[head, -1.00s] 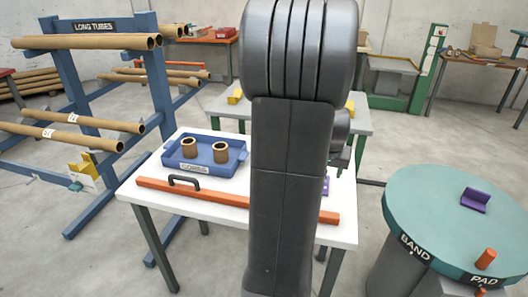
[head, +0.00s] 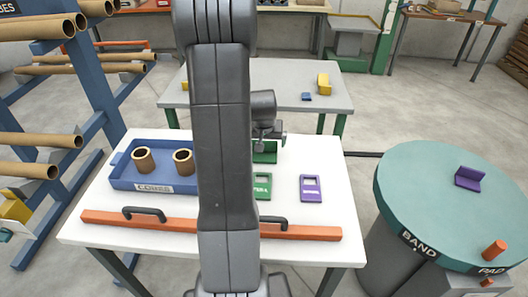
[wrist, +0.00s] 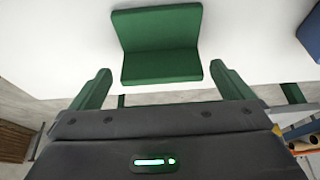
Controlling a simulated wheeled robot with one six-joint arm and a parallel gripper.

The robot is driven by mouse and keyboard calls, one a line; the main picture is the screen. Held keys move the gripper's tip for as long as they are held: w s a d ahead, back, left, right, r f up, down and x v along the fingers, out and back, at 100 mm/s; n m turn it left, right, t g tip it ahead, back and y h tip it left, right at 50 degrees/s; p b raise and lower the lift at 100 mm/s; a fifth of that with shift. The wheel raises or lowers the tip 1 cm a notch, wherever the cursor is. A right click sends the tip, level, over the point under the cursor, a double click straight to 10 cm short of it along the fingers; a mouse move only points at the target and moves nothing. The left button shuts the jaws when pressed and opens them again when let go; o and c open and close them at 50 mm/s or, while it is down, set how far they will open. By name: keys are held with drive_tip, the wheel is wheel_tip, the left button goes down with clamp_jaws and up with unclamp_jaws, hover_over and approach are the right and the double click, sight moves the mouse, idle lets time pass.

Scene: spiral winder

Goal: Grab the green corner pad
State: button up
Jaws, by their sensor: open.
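The green corner pad (wrist: 158,45) is an L-shaped piece with two flat faces. In the wrist view it lies on the white table top, just ahead of my gripper (wrist: 159,70). The two green fingers are spread wide on either side of the pad's near edge, with gaps, and nothing is held. In the head view the pad (head: 265,153) shows partly on the white table's far side, with my gripper (head: 268,136) just above or behind it. My arm hides part of that area.
A blue tray (head: 150,181) with two cardboard cores, a green tag (head: 262,187), a purple tag (head: 311,189) and an orange bar (head: 300,232) with black handles share the white table. A round green-topped stand (head: 425,190) at right bears a purple corner pad (head: 468,178).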

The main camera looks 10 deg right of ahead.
sight(264, 152)
drive_tip(key=shift+x, duration=1.65)
drive_tip(key=shift+a, duration=0.1)
drive_tip(key=c, duration=0.9)
drive_tip(key=shift+r, duration=0.1)
